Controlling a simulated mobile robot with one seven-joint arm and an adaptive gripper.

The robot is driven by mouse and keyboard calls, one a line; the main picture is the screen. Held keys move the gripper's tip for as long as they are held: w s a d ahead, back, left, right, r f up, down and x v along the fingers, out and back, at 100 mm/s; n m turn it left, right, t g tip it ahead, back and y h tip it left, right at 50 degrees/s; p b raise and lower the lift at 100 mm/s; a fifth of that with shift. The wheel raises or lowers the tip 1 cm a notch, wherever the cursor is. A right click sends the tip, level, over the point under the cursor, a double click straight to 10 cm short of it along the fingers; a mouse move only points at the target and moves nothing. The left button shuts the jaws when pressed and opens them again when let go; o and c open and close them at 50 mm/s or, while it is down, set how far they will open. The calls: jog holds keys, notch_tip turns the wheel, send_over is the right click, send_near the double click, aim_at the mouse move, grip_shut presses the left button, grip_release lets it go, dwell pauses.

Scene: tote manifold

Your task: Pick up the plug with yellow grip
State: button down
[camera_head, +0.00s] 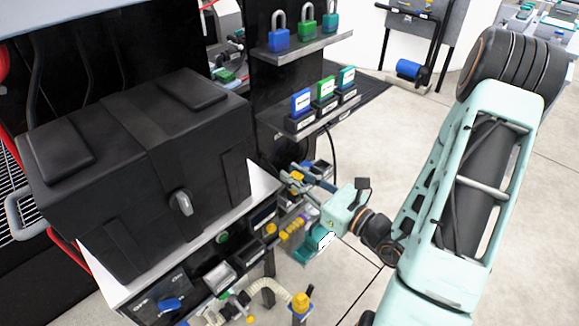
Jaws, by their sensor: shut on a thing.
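My gripper (290,182) is at the picture's middle, reaching left from the mint-green wrist, in front of the dark shelf unit. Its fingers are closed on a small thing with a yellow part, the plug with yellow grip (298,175). The fingers hide most of the plug, and its far end cannot be made out. Another yellow-topped piece (301,302) stands on a blue base at the bottom, apart from my gripper.
A big black case (140,170) sits on the white-edged bench at left. Shelves to its right hold padlocks (305,27) and blue, green and teal boxes (325,89). A row of yellow parts (291,228) and a hose (268,288) lie below my gripper. Floor at right is partly clear.

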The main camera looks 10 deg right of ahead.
jog(key=s+r+p, duration=0.1)
jog(key=p, duration=0.1)
jog(key=s+p, duration=0.1)
jog(key=shift+s+r+p, duration=0.35)
jog(key=shift+s+r, duration=0.05)
jog(key=shift+s+p, duration=0.55)
jog(key=shift+p, duration=0.2)
jog(key=shift+f, duration=0.1)
dwell(0.6)
